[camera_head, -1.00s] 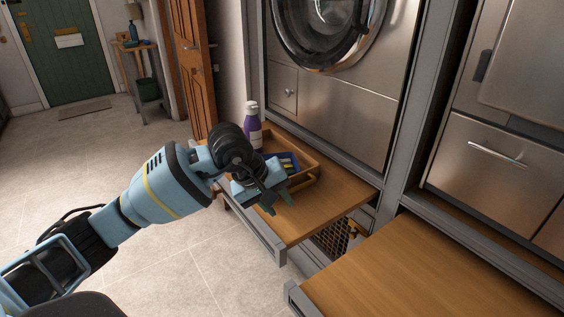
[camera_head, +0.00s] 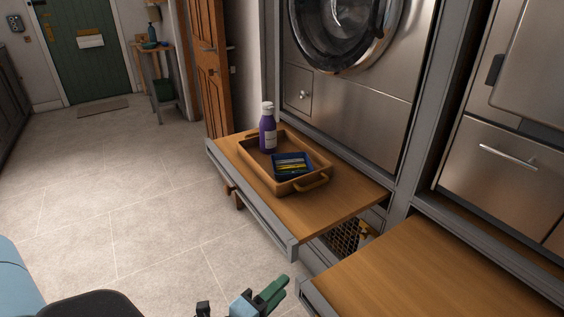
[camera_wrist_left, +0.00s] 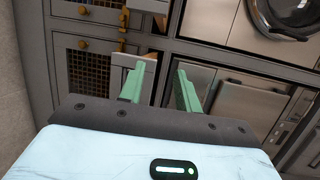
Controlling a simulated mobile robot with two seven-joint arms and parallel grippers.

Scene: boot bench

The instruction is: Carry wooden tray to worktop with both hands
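The wooden tray (camera_head: 258,171) rests on a pulled-out wooden shelf below the washing machine in the head view. It has a handle at its near end. A purple bottle (camera_head: 268,134) with a white cap stands upright at its far left, and a dark blue box (camera_head: 291,166) with yellow items lies inside it. My left gripper (camera_head: 262,298) is low at the bottom edge of the head view, well apart from the tray. In the left wrist view my left gripper (camera_wrist_left: 160,82) has its green fingers spread, with nothing between them. My right gripper is out of view.
A wooden surface (camera_head: 440,272) is at the lower right; whether it is the worktop is unclear. A gap separates it from the shelf (camera_head: 330,208). A washing machine (camera_head: 345,95) stands behind the tray. The tiled floor (camera_head: 120,200) at left is clear.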

